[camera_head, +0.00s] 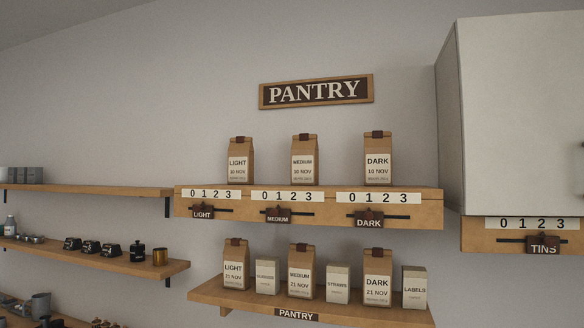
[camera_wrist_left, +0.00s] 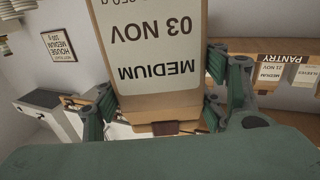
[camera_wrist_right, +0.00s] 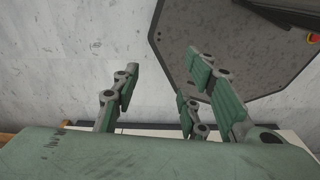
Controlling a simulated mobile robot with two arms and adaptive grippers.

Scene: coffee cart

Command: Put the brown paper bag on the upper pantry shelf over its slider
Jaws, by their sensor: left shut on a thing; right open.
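My left gripper (camera_wrist_left: 165,100) is shut on a brown paper bag (camera_wrist_left: 160,75) labelled MEDIUM, 03 NOV; the bag appears upside down in the left wrist view. Neither gripper shows in the head view. On the upper pantry shelf (camera_head: 425,208) stand a LIGHT bag (camera_head: 240,160), a MEDIUM bag (camera_head: 304,160) and a DARK bag (camera_head: 377,158), all dated 10 NOV. Below them on the shelf front are the LIGHT slider (camera_head: 203,214), MEDIUM slider (camera_head: 278,218) and DARK slider (camera_head: 369,222) under 0 to 3 scales. My right gripper (camera_wrist_right: 160,75) is open and empty.
The lower pantry shelf (camera_head: 210,292) holds bags dated 21 NOV and small boxes. A white cabinet (camera_head: 510,110) juts out at right above the TINS slider (camera_head: 542,249). Shelves (camera_head: 90,190) with cups and tools are at left. Gaps separate the upper bags.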

